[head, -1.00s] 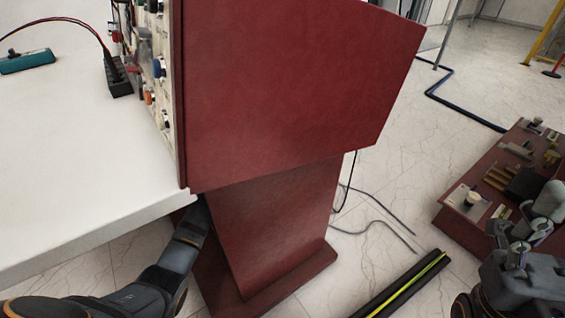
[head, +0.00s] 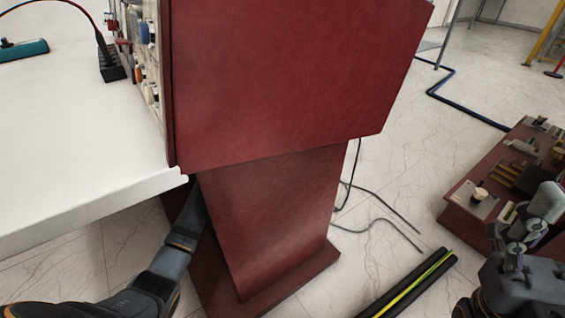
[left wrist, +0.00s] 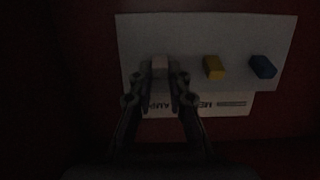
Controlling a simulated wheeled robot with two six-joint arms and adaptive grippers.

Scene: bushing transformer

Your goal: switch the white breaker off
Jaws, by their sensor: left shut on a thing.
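The white breaker (left wrist: 160,66) is a small pale block on a light panel (left wrist: 190,35) in the dark left wrist view. A yellow block (left wrist: 214,67) and a blue block (left wrist: 263,67) sit to its right in the same row. My left gripper (left wrist: 160,76) is shut on the white breaker, one finger on each side of it. In the head view my left arm reaches under the table beside the red cabinet, and its gripper is hidden. My right gripper (head: 528,228) is at the lower right, partly cut off, with its fingertips unclear.
The red cabinet (head: 290,85) stands in the middle, beside the white table (head: 70,150). A low red unit (head: 465,205) with several parts is at the right, near my right arm. Black bars (head: 410,285) and thin cables (head: 385,222) lie on the floor.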

